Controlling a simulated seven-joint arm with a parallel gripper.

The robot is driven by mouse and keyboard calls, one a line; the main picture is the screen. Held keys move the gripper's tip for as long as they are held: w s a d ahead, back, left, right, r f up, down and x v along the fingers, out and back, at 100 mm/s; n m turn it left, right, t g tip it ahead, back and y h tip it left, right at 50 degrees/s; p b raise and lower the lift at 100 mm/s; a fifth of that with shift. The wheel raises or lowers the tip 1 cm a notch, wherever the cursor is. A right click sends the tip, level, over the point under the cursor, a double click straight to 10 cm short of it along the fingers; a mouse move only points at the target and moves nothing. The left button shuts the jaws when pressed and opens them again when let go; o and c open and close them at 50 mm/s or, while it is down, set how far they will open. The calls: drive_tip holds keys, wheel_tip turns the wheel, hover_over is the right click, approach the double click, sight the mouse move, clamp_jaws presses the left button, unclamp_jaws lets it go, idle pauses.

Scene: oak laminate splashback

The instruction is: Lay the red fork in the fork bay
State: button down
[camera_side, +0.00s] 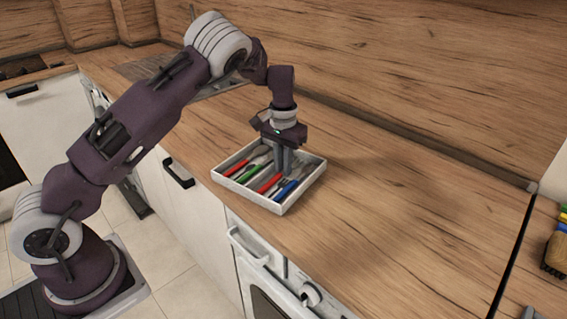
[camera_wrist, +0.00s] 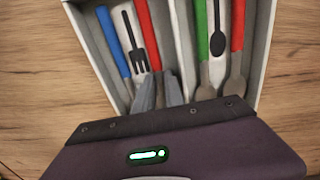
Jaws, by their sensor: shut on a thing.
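The white cutlery tray (camera_side: 249,198) stands on the counter, its divider (camera_wrist: 182,45) making two bays in the wrist view. The left bay is the fork bay, marked with a black fork picture (camera_wrist: 134,50). My gripper (camera_side: 281,172) reaches down into this bay, its fingers (camera_wrist: 160,93) shut on the red fork near its head. The red fork (camera_wrist: 148,35) lies lengthwise within the bay, beside the divider; it also shows in the side view (camera_side: 269,184). Its head is mostly hidden by my fingers. I cannot tell whether it touches the floor.
A blue-handled fork (camera_wrist: 113,40) lies in the same bay by the outer wall. The other bay, marked with a spoon picture (camera_wrist: 218,42), holds a green spoon (camera_wrist: 201,30) and a red spoon (camera_wrist: 238,28). The wooden counter (camera_side: 390,210) right of the tray is clear.

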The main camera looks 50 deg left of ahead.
drive_tip(key=c, duration=1.3)
unclamp_jaws()
drive_tip(key=shift+c, duration=0.2)
wheel_tip(320, 180, up, 6)
drive_tip(key=shift+r, duration=0.5)
